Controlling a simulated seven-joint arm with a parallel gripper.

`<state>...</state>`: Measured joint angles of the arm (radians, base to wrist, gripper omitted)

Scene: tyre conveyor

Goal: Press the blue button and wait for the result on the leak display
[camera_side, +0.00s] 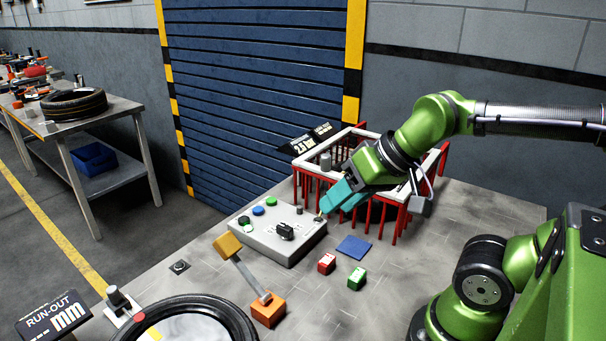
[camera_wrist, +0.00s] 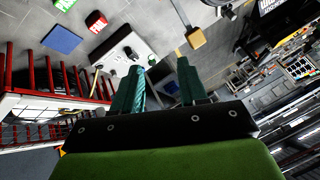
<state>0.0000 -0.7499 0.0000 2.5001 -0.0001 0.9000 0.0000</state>
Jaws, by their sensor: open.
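My gripper (camera_side: 334,205) is open and empty, above and behind the box's right end, apart from the blue button. In the wrist view its two teal fingers (camera_wrist: 160,85) stand apart, with the box (camera_wrist: 118,45) beyond them; I cannot make out the blue button there. Two dark displays stand behind the box; one (camera_side: 301,147) reads about 2.5 bar. I cannot tell which is the leak display.
A red-railed cage (camera_side: 388,212) stands behind my gripper. A red block (camera_side: 326,264), a green block (camera_side: 357,278) and a blue square (camera_side: 354,247) lie right of the box. An orange block with a tilted arm (camera_side: 268,310), a tyre (camera_side: 185,304) and a run-out display (camera_side: 55,317) are in front.

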